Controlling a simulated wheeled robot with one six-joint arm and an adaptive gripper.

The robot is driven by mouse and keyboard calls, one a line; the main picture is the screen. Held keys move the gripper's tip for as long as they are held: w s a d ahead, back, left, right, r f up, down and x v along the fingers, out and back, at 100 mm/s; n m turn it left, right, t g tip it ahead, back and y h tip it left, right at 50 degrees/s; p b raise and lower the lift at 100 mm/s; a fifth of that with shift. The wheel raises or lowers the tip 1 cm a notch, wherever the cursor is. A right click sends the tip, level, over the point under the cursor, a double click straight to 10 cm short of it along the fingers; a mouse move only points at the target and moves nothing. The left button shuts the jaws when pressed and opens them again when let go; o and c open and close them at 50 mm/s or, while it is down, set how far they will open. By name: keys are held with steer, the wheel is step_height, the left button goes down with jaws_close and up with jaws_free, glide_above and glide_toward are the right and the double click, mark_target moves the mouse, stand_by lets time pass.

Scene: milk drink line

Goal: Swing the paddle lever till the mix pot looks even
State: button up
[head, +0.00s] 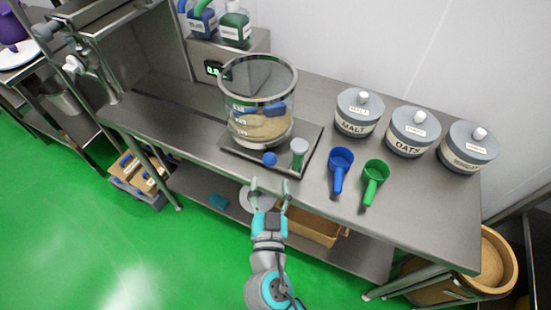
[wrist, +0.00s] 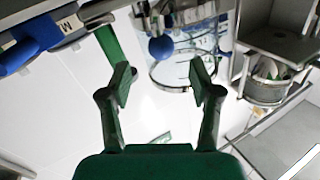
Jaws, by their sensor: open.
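The mix pot (head: 262,82) is a clear cylinder on a dark tray (head: 306,165) on the steel bench. A tan mass (head: 261,128) lies in its lower part with blue paddle pieces (head: 244,108) over it; its evenness is too small to judge. A blue ball knob (head: 269,158), apparently the lever's end, is at the pot's front foot. My gripper (head: 270,184) is open and empty, just in front of the bench edge, short of the knob. In the wrist view the knob (wrist: 160,47) shows beyond and between the open fingers (wrist: 161,80), with the pot (wrist: 188,72) behind it.
A blue scoop (head: 340,170) and a green scoop (head: 374,178) lie further right, before lidded canisters (head: 357,113). A lower shelf (head: 362,255) is under the bench. Green floor in front is clear.

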mark_target(269, 166)
steer(key=w, duration=0.7)
steer(key=shift+w+a, duration=0.4)
jaws_close()
